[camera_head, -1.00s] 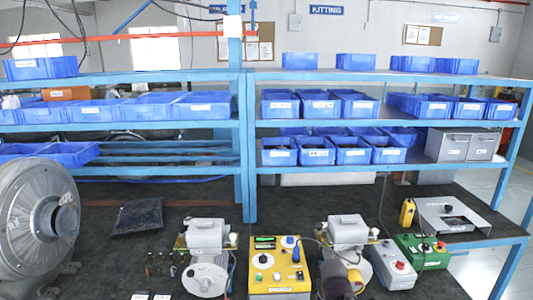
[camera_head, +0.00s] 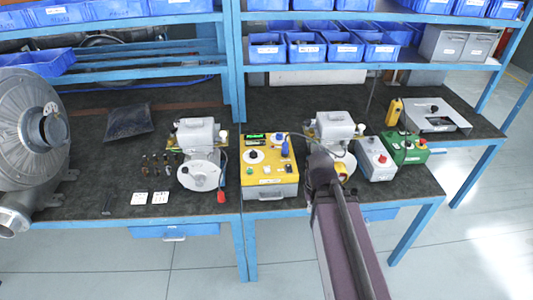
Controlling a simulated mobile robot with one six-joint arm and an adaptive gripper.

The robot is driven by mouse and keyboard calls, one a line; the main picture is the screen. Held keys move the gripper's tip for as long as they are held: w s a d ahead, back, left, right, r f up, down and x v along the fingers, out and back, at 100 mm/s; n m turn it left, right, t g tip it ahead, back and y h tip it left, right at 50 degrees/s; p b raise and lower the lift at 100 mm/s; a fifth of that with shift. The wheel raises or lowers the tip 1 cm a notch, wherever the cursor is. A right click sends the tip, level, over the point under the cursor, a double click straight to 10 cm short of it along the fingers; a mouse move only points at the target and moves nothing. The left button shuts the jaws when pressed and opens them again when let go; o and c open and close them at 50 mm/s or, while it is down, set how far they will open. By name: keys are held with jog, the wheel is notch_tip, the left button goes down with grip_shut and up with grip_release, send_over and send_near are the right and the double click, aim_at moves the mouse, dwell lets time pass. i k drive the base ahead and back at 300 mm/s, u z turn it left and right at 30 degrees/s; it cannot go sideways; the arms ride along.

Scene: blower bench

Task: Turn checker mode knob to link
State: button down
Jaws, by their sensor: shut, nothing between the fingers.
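The checker is most likely the yellow box (camera_head: 268,183) on the front part of the bench, left of my arm. Its sloped top carries a green display (camera_head: 255,138), a white dial with a dark knob (camera_head: 254,156), a smaller dark knob (camera_head: 275,155) and a blue plug-like part (camera_head: 286,147). The labels are too small to read, so I cannot tell which knob is the mode knob or where it points. My gripper (camera_head: 320,163) is shut and empty, to the right of the yellow box and in front of a blower unit. It appears apart from the knobs.
Small blower units stand left (camera_head: 200,160) and right (camera_head: 335,127) of the yellow box. A grey box with a red button (camera_head: 375,160) and a green box (camera_head: 407,150) stand further right. A large grey blower (camera_head: 30,140) fills the far left. Blue shelves rise behind.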

aim_at(252, 154)
jog(key=k, duration=1.35)
jog(key=z, duration=0.35)
jog(key=i, duration=1.9)
jog(key=u, duration=0.5)
